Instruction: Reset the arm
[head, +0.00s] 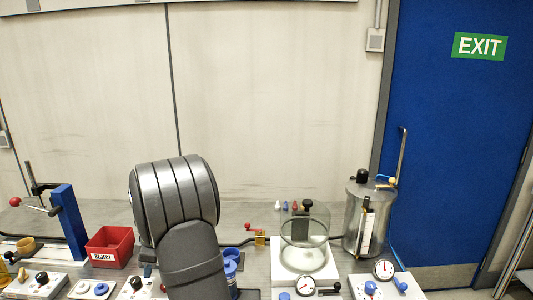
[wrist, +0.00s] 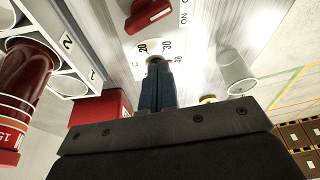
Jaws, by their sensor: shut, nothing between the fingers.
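My gripper (wrist: 157,66) shows in the wrist view with its two dark fingers together and nothing between them. The fingertips lie over a small dial marked 20 and 30 on a pale panel (wrist: 110,18); I cannot tell whether they touch it. In the head view my arm rises in the middle of the bench, and my gripper is hidden there.
In the wrist view, a red knob (wrist: 147,14) is beyond the dial, a dark red cylinder (wrist: 27,75) is at left and a pale cup (wrist: 236,72) at right. In the head view, a red REJECT bin (head: 110,246), glass vessel (head: 304,242) and steel drum (head: 366,220) flank my arm.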

